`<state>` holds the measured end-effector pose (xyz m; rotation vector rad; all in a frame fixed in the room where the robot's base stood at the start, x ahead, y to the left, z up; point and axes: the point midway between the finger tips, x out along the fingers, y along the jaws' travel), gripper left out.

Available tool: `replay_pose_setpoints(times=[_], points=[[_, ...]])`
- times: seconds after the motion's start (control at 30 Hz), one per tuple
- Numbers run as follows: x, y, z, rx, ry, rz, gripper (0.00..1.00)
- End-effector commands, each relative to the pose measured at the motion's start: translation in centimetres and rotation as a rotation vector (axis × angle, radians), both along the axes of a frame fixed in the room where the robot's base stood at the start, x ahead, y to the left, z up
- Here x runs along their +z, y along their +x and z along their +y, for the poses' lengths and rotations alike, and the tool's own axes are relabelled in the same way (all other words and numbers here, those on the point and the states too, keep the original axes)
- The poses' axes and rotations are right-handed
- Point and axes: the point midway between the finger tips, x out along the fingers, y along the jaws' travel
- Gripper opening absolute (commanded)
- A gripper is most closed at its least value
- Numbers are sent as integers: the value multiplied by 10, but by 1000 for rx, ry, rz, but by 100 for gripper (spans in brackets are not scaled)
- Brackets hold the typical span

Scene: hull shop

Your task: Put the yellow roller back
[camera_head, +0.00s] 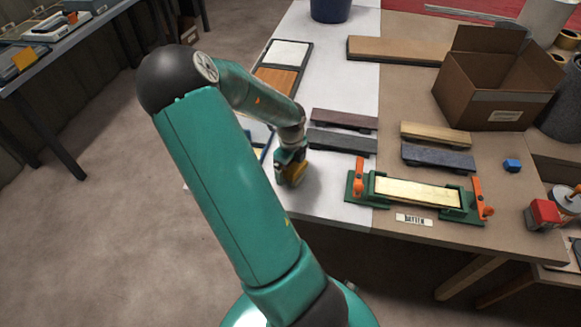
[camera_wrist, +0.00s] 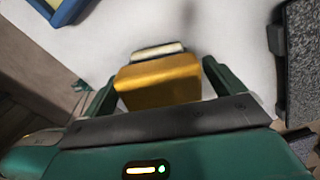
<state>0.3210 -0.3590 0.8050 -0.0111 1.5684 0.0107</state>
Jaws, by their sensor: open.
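A yellow piece that I take for the yellow roller (camera_wrist: 160,82) lies on the white table top in the wrist view, with a pale strip at its far end. In the head view, a bit of it (camera_head: 297,172) shows beside my gripper. My gripper (camera_head: 288,163) is low over the table's near left part. In the wrist view my gripper (camera_wrist: 158,80) is open, with one green finger on each side of the roller. I cannot tell whether they touch it. A blue-edged tray (camera_wrist: 67,14) is at the upper left, partly hidden by my arm in the head view.
Dark sharpening-stone-like blocks (camera_head: 342,141) lie just right of my gripper. A green holder with orange clamps (camera_head: 415,193) stands farther right. An open cardboard box (camera_head: 490,100) is at the back right, and a blue bucket (camera_head: 330,8) at the back.

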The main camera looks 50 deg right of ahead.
Motion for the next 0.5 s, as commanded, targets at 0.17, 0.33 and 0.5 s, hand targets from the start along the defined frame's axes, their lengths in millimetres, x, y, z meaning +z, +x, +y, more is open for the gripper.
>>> replay_pose_setpoints(times=[0.17,0.33,0.5], points=[[24,2,0,2,-2,-5,94],[62,2,0,4,-2,-5,94],[96,1,0,2,0,-4,94]])
